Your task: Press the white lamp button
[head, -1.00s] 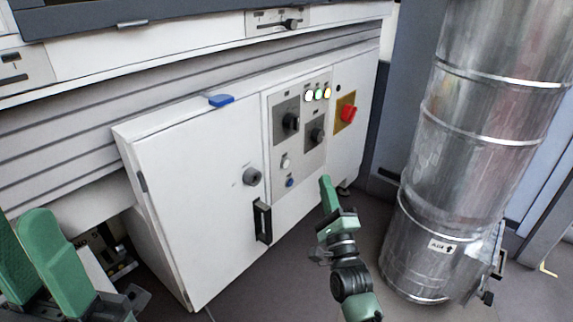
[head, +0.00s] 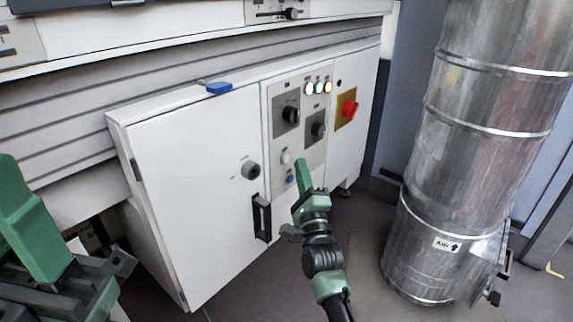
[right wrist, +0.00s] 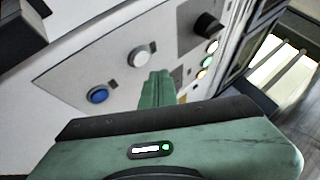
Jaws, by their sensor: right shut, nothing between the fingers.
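The white lamp button (head: 285,157) is a small round white button on the grey control panel of the white cabinet. In the right wrist view the white button (right wrist: 138,59) shows up and left of my fingertips. My right gripper (head: 301,163) is shut and empty, its green fingers pointing up toward the panel just right of the button. In the right wrist view the fingertips (right wrist: 160,75) look close to the panel; I see no contact with the button. My left gripper (head: 28,215) shows partly at the lower left, with one green finger clearly in view.
A blue button (head: 290,179) sits just below the white one. Dark rotary knobs (head: 290,115), three lit lamps (head: 318,88) and a red switch (head: 350,107) are higher up. A black door handle (head: 262,217) is at lower left. A metal duct (head: 470,140) stands right.

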